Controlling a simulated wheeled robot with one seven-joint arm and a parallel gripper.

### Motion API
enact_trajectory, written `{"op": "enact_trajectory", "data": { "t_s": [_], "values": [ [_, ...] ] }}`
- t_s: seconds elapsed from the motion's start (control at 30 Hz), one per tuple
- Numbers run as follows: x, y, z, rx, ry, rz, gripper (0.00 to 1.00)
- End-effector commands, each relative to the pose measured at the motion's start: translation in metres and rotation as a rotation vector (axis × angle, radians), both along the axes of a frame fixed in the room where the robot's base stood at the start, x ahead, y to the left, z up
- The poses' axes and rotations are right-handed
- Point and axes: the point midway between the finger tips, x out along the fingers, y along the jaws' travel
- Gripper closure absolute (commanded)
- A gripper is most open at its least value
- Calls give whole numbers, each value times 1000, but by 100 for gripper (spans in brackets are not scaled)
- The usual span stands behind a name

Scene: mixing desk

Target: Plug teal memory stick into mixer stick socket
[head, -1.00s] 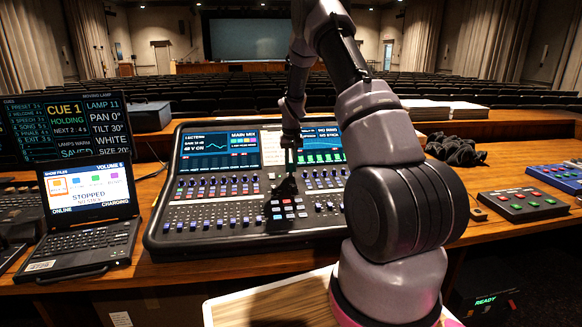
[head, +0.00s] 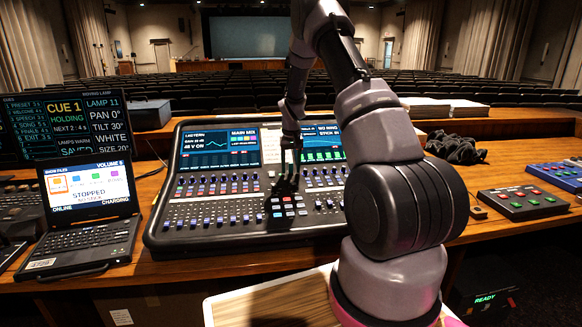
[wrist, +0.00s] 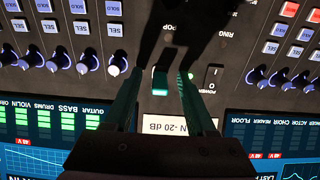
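The teal memory stick (wrist: 160,80) shows in the wrist view as a small teal block at the panel of the mixer (wrist: 232,88). It appears to stand at the socket place beside the black power switch; the socket opening itself is hidden. My gripper (wrist: 161,70) has its two teal-tinted fingers spread on either side of the stick, with a visible gap on each side. In the head view my gripper (head: 290,168) is low over the middle of the mixer (head: 160,228), between its two screens, and the stick cannot be made out clearly there.
Knobs (wrist: 115,66) and buttons crowd the panel around the fingers. A laptop (head: 85,210) stands left of the mixer, with a cue monitor (head: 65,125) behind it. A button box (head: 522,203) and a dark cable heap (head: 455,150) lie to the right.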

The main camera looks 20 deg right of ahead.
Motion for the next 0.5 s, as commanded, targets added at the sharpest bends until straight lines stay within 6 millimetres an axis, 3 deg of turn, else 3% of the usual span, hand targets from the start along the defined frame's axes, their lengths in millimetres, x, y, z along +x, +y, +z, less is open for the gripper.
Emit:
{"op": "enact_trajectory", "data": {
  "t_s": [0.33,0.5],
  "values": [
    [0,0,4,0,-1,0,44],
    [-2,1,29,-1,-3,0,44]
  ]
}}
